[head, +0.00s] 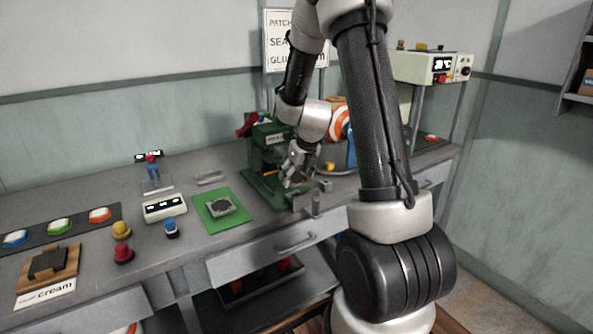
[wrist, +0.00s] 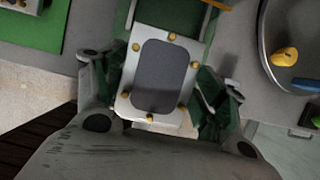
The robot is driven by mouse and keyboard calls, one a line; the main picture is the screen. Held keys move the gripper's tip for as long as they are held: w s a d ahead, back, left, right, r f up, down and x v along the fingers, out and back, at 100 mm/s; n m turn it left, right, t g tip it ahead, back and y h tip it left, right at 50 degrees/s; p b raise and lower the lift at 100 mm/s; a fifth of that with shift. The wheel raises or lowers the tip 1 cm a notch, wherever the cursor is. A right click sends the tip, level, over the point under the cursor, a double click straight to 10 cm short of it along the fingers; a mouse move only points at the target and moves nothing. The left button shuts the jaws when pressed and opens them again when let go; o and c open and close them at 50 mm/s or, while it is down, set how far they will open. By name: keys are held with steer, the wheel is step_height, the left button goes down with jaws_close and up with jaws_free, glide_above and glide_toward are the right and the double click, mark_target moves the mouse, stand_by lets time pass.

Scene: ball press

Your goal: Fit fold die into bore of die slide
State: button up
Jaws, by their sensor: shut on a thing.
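My gripper (head: 298,166) is low over the green press (head: 268,150) on the bench. In the wrist view its two fingers (wrist: 162,84) stand at either side of a pale plate with gold studs and a dark, rounded rectangular middle. I take the plate to be the fold die (wrist: 165,75), and my gripper is shut on it. Green parts show beside the fingers and beyond the plate. The die slide and its bore cannot be made out clearly. I cannot tell whether the die is above the bore or in it.
A green mat (head: 238,219) with a grey piece (head: 221,207) lies left of the press. A round pan (wrist: 263,62) holding a yellow item (wrist: 285,57) is to the right. Buttons (head: 58,227) are far left.

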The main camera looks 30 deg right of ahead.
mark_target(298, 178)
steer(key=shift+f, duration=1.8)
steer(key=shift+f, duration=1.2)
steer(key=o, duration=1.3)
steer(key=shift+c, duration=0.2)
steer(key=v, duration=1.2)
